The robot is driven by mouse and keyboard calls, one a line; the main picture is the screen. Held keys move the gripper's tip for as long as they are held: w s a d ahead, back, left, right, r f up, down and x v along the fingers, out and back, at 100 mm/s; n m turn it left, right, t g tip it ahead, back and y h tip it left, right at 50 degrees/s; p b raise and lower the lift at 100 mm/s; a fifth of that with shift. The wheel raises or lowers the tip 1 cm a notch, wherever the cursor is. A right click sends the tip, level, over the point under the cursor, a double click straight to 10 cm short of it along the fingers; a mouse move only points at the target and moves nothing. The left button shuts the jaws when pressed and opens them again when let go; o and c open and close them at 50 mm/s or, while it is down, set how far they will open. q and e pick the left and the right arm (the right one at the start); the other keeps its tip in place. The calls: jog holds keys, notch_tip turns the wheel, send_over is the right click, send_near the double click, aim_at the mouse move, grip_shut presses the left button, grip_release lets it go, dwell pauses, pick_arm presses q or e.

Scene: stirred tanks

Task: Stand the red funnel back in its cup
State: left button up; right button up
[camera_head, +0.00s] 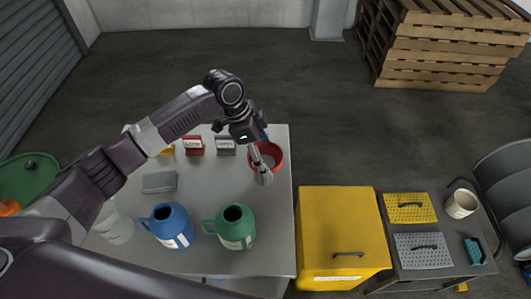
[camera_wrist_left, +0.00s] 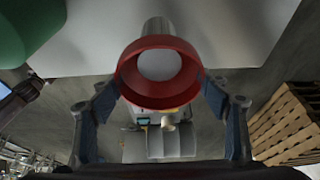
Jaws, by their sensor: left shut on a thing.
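The red funnel (camera_head: 277,153) shows as a wide red ring near the right edge of the grey table in the head view. My left gripper (camera_head: 262,163) is shut on it. In the left wrist view, the funnel (camera_wrist_left: 126,82) sits between the two fingers of my left gripper (camera_wrist_left: 160,95), which press its sides. A pale grey cylinder (camera_wrist_left: 158,28) shows behind the ring; I cannot tell whether it belongs to the funnel. A beige cup (camera_head: 461,206) stands upright at the right on a dark cart, apart from the funnel. My right gripper is out of view.
A blue jug (camera_head: 170,222) and a green jug (camera_head: 232,228) stand at the front of the table (camera_head: 275,215). Small red and grey labelled blocks (camera_head: 194,146) stand at the back. A yellow cabinet (camera_head: 340,235) stands between the table and the dark cart (camera_head: 435,210). Wooden pallets (camera_head: 440,50) are stacked behind.

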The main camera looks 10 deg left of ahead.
pick_arm(q)
jog(key=shift+f, duration=0.3)
jog(key=o, duration=1.1)
jog(key=shift+o, duration=0.2)
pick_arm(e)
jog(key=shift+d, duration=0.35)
pick_arm(q)
jog(key=shift+r, duration=0.55)
jog(key=b+v, duration=0.1)
jog(key=v, duration=1.1)
jog(key=shift+b, duration=0.35)
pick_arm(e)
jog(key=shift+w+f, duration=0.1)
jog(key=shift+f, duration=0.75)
pick_arm(q)
jog(key=shift+r, duration=0.15)
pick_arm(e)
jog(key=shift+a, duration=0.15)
